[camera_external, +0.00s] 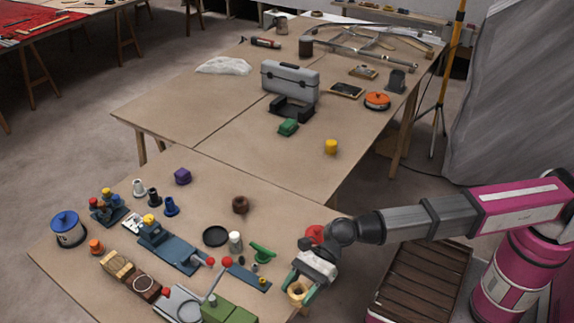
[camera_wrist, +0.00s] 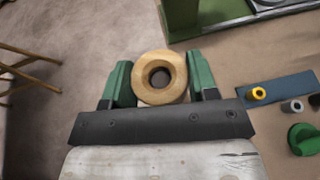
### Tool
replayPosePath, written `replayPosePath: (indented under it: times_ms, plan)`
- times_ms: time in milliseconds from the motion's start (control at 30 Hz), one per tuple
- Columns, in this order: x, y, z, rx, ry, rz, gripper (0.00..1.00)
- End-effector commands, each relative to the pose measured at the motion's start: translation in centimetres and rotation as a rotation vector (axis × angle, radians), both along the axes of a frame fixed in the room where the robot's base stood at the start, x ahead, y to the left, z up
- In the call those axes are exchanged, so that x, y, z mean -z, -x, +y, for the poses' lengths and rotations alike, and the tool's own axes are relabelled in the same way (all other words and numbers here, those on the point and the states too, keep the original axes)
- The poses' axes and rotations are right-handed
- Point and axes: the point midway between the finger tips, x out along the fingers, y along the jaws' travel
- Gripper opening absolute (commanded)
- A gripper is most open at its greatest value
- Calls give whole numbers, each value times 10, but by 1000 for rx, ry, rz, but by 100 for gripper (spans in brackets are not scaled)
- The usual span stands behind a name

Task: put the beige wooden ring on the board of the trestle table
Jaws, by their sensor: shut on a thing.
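The beige wooden ring (camera_wrist: 160,57) sits between the green fingers of my gripper (camera_wrist: 160,82) in the wrist view. My gripper is shut on the ring's sides, and its hole faces the camera. In the external view the ring (camera_external: 297,293) shows in my gripper (camera_external: 298,288) at the near table's right edge. The height of the ring above the board cannot be told. The near trestle table's board (camera_external: 290,205) is brown and carries many things. In the wrist view bare floor shows left of the ring and the board (camera_wrist: 225,65) shows to its right.
A green block (camera_external: 228,312), a blue strip with small parts (camera_external: 247,277) and a green part (camera_external: 262,252) lie close to the gripper. A slatted wooden crate (camera_external: 420,280) stands right of the table.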

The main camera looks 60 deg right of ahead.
Motion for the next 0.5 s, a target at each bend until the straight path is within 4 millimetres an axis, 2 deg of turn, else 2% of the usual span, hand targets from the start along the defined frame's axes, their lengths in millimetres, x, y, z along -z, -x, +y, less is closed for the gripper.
replayPosePath:
  times_ms: [33, 233, 333, 500]
  plan:
    - [7, -14, 0, 3, 0, 1, 30]
    - [28, -49, -7, 2, 0, 0, 30]
    - [34, -58, -9, 1, -1, 0, 30]
    - [40, -63, -11, 0, -1, 0, 30]
